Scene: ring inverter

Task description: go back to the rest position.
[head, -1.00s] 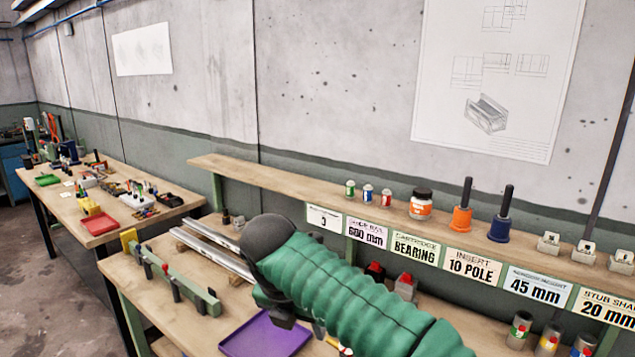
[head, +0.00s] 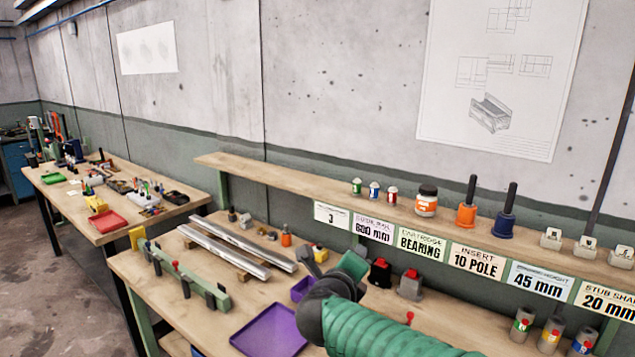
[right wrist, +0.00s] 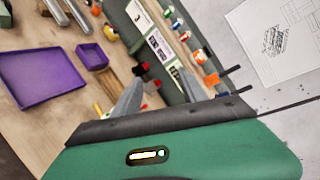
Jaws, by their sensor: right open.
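My right arm (head: 385,332), in a green ribbed sleeve with a dark joint, comes in from the lower right of the head view. Its hand is above the near workbench, partly hidden by the joint. In the right wrist view my right gripper (right wrist: 160,88) has its two grey fingers apart, with nothing seen between them. Bench parts show beyond the fingers. My left gripper is in neither view.
The bench holds a purple tray (head: 270,331), a smaller purple bin (right wrist: 91,56), metal rails (head: 235,244), a green rack (head: 188,279) and red-topped grey blocks (head: 411,284). A labelled shelf (head: 290,178) runs behind. Floor is clear at left.

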